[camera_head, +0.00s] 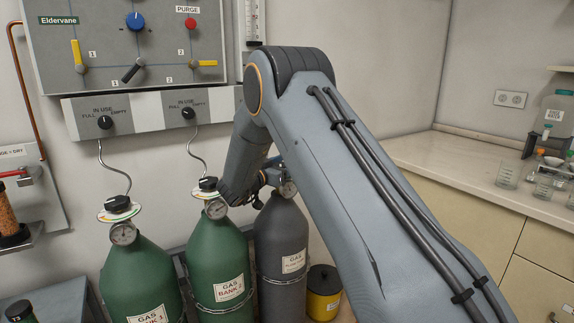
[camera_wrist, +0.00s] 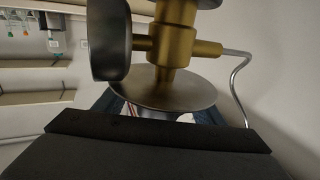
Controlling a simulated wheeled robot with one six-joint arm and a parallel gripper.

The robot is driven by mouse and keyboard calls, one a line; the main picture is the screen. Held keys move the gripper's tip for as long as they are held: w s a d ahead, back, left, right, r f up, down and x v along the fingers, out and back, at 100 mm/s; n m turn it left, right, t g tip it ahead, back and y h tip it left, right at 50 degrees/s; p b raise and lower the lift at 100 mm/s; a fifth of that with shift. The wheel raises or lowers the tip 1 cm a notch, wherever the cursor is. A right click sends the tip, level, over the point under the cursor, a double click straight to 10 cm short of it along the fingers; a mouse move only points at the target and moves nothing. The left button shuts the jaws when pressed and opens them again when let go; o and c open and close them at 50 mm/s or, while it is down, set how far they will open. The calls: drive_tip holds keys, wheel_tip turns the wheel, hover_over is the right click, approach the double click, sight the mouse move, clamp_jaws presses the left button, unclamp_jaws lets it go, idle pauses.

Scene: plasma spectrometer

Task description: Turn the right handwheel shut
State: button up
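In the head view, a black handwheel (camera_head: 208,183) tops the green Gas Bank 2 cylinder (camera_head: 221,262). Another black handwheel (camera_head: 117,204) tops the green Gas Bank 1 cylinder (camera_head: 140,278). In the wrist view, a brass valve (camera_wrist: 174,45), a dark round gauge (camera_wrist: 110,40) and a grey disc (camera_wrist: 165,88) are close beyond dark gripper parts. I cannot tell whether they touch.
A valve panel (camera_head: 153,35) and knob boxes hang on the wall above the cylinders. A thin hose (camera_head: 193,153) rises from the Gas Bank 2 valve; a bent pipe (camera_wrist: 236,85) runs by the brass valve. A yellow-black can (camera_head: 323,291) and a counter (camera_head: 470,168) are right.

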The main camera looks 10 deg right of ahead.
drive_tip(key=shift+s+a+f, duration=0.1)
drive_tip(key=shift+s+a, duration=0.25)
drive_tip(key=shift+a, duration=0.15)
drive_tip(key=v, duration=0.6)
drive_tip(key=shift+s+a+b, duration=0.25)
drive_tip(key=shift+s+b, duration=0.05)
drive_tip(key=shift+b, duration=0.1)
